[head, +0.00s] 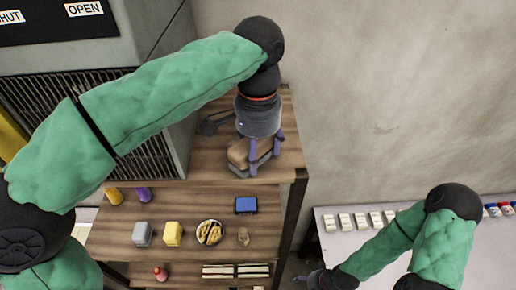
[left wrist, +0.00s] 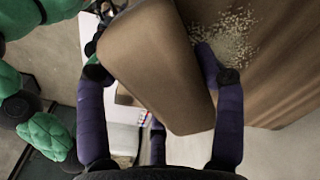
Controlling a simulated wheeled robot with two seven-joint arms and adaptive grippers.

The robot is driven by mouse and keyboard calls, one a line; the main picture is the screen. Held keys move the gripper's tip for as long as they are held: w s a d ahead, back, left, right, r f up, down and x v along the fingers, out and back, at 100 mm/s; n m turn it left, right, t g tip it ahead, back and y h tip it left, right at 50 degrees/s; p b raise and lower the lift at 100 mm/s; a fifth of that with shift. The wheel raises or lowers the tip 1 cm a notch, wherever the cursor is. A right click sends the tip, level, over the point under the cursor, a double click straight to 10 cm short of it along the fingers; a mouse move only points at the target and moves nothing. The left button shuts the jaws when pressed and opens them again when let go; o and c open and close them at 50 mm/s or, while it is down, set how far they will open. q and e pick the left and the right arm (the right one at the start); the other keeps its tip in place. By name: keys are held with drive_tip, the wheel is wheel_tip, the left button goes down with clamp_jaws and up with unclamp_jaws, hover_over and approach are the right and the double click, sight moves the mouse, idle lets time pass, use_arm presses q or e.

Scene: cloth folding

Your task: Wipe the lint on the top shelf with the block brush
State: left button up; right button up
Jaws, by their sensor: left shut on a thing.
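The block brush (head: 237,153) has a brown block body and is at the right end of the wooden top shelf (head: 207,155). My left gripper (head: 264,158) is over it from above, shut on it with purple fingers. In the left wrist view the brush (left wrist: 160,75) fills the space between the fingers, tilted. Pale speckled lint (left wrist: 225,35) lies on the shelf beside the brush there. In the head view the lint is not visible. My right gripper (head: 308,278) is low at the bottom, small and dark; its fingers are unclear.
A dark, long-handled item (head: 215,122) lies behind the brush. A grey vented cabinet (head: 130,110) stands on the left. The lower shelf holds a grey block (head: 142,234), a yellow block (head: 173,234), a bowl (head: 210,232) and a blue item (head: 246,205). A white table (head: 345,250) is at right.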

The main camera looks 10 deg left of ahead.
use_arm(q)
drive_tip(key=shift+f+b, duration=0.3)
drive_tip(key=shift+f, duration=0.2)
drive_tip(key=shift+w+r, duration=0.1)
drive_tip(key=shift+w+a+r+p, duration=0.1)
drive_tip(key=shift+w+a+p, duration=0.1)
drive_tip(key=shift+w+p, duration=0.35)
drive_tip(key=shift+w+a+p, duration=0.2)
drive_tip(key=shift+w+p, duration=0.15)
drive_tip(key=shift+w, duration=0.25)
drive_tip(key=shift+w+a+p, duration=0.25)
drive_tip(key=shift+w+p, duration=0.3)
drive_tip(key=shift+w, duration=0.35)
drive_tip(key=shift+w+a+p, duration=0.25)
drive_tip(key=shift+w+p, duration=0.25)
drive_tip(key=shift+w, duration=0.4)
drive_tip(key=shift+w+a+p, duration=0.1)
drive_tip(key=shift+w+p, duration=0.75)
drive_tip(key=shift+w, duration=0.4)
drive_tip(key=shift+a, duration=0.1)
drive_tip(key=shift+a+f, duration=0.1)
drive_tip(key=shift+f, duration=0.1)
drive_tip(key=shift+w+a+f, duration=0.1)
drive_tip(key=shift+a+f, duration=0.05)
drive_tip(key=shift+f, duration=0.05)
